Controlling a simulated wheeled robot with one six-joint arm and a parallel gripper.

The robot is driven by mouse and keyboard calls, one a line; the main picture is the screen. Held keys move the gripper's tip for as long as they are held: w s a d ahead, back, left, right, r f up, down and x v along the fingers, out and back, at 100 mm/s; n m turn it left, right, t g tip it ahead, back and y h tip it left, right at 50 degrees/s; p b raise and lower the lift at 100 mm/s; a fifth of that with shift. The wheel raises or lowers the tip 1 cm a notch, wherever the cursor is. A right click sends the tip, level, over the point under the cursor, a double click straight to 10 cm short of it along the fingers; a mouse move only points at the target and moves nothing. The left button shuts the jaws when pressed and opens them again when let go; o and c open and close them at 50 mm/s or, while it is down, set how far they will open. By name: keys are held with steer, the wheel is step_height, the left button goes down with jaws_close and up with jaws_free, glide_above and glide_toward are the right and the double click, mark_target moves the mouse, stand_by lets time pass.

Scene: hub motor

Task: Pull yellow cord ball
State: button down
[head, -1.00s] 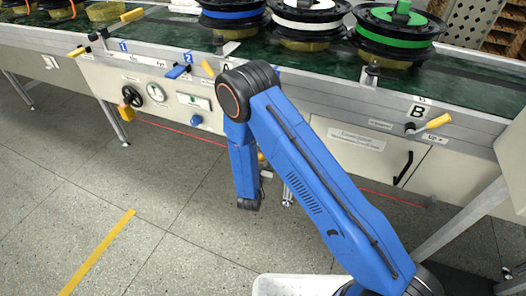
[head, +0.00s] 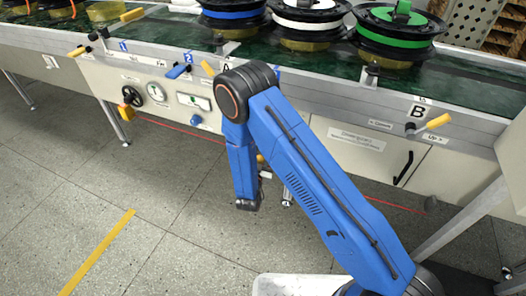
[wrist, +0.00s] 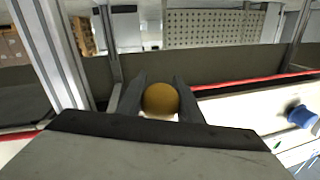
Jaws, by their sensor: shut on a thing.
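The yellow ball (wrist: 160,99) sits between the two dark fingers of my gripper (wrist: 159,86) in the wrist view, and my gripper is shut on it. In the head view, a small yellow part (head: 262,159) shows just behind my blue arm; most of it is hidden. My fingers cannot be made out in the head view. A thin red cord (wrist: 255,83) runs to the right from near the ball in the wrist view, and a red line also shows in the head view (head: 180,130) below the conveyor.
A conveyor (head: 310,70) with black-rimmed spools stands across the back. Its front panel has yellow levers (head: 432,123), a blue knob (head: 196,120) and a black handle (head: 403,168). A white bin (head: 290,285) is at the bottom. The floor at left is clear.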

mark_target(259, 157)
steer(key=shift+s+a, duration=0.25)
steer(key=shift+s, duration=0.5)
steer(key=shift+s+a, duration=0.25)
steer(key=shift+s, duration=0.5)
steer(key=c, duration=1.2)
jaws_free()
steer(key=s+a, duration=0.1)
steer(key=s, duration=1)
steer(key=s+a, duration=0.1)
steer(key=s, duration=0.5)
steer(key=shift+s+a, duration=0.1)
steer(key=shift+a, duration=0.25)
